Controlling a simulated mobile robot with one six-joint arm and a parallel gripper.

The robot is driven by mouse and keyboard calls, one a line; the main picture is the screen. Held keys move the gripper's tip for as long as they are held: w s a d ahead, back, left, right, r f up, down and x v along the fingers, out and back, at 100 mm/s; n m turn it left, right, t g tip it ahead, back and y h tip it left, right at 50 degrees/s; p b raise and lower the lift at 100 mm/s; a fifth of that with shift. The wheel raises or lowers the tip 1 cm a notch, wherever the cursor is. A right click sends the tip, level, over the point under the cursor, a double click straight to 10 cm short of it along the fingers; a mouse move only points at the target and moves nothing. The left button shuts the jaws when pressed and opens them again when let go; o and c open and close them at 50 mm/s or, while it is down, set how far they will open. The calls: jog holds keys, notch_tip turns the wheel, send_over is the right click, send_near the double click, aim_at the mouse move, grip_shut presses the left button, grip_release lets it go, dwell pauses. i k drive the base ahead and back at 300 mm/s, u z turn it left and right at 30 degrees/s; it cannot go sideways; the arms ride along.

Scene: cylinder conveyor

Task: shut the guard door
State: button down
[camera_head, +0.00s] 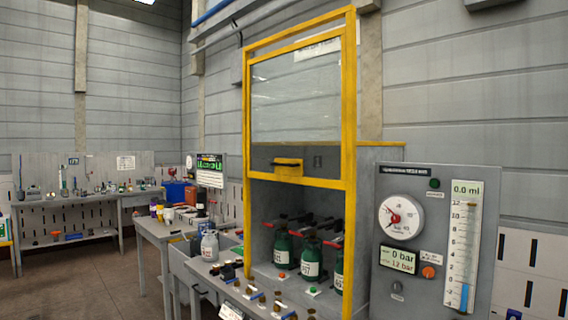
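The guard door (294,105) is a clear pane with a grey lower panel in a yellow frame, on the front of a grey cabinet. It stands raised, and the space below its lower edge is open. A yellow handle (287,163) sits on the door's grey lower panel. Several green bottles with white labels, one of them here (311,258), stand inside the open lower part. My gripper is not in view.
A panel (432,240) with a gauge, displays and a level tube stands right of the cabinet.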

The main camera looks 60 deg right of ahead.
aim_at(289, 170)
jog(key=z, duration=0.1)
jog(key=i, duration=1)
jog(key=u, duration=0.05)
